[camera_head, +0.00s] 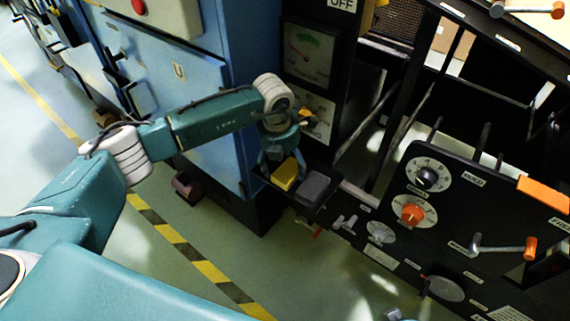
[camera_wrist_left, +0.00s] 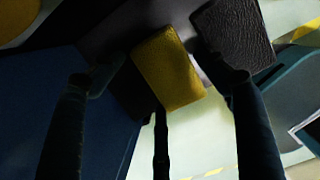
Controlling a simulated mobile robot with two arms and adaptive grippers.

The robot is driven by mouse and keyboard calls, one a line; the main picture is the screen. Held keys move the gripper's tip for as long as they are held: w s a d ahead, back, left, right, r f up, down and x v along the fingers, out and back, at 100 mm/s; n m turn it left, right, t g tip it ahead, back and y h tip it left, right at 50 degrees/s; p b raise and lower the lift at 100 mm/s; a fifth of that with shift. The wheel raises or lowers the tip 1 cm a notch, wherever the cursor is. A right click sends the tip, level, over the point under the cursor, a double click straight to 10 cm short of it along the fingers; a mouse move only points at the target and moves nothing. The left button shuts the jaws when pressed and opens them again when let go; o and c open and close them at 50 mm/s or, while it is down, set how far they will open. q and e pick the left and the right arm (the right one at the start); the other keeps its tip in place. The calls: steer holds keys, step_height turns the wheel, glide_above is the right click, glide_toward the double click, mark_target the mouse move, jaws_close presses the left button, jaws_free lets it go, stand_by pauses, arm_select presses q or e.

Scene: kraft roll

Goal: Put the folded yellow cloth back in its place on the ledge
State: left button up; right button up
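The folded yellow cloth (camera_head: 285,174) lies on a small dark ledge (camera_head: 325,170), to the left of a dark grey block or pad (camera_head: 314,187). My left gripper (camera_head: 278,158) is just above and behind the cloth, pointing down. In the left wrist view the cloth (camera_wrist_left: 168,68) shows between two dark fingers, the left gripper (camera_wrist_left: 168,78) being open with a gap on each side of the cloth. The dark pad (camera_wrist_left: 235,35) is by the right finger there. A small teal piece at the head view's bottom edge may be my right gripper (camera_head: 392,315); its fingers do not show clearly.
A blue cabinet (camera_head: 170,70) stands behind my left arm. A black panel with dials (camera_head: 430,176), an orange knob (camera_head: 410,212) and an orange-ended lever (camera_head: 505,246) stands right of the ledge. Open floor with a yellow-black stripe (camera_head: 180,245) lies in front.

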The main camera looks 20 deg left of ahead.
mark_target(281, 172)
arm_select(q)
steer(key=shift+r, duration=0.25)
step_height(281, 172, up, 12)
steer(key=s+p, duration=0.1)
steer(key=shift+s+a+f, duration=0.25)
steer(key=shift+s+a, duration=0.05)
steer(key=shift+s, duration=0.1)
arm_select(e)
steer(key=f, duration=0.2)
steer(key=s+f, duration=0.1)
steer(key=f, duration=0.2)
steer(key=shift+s, duration=0.15)
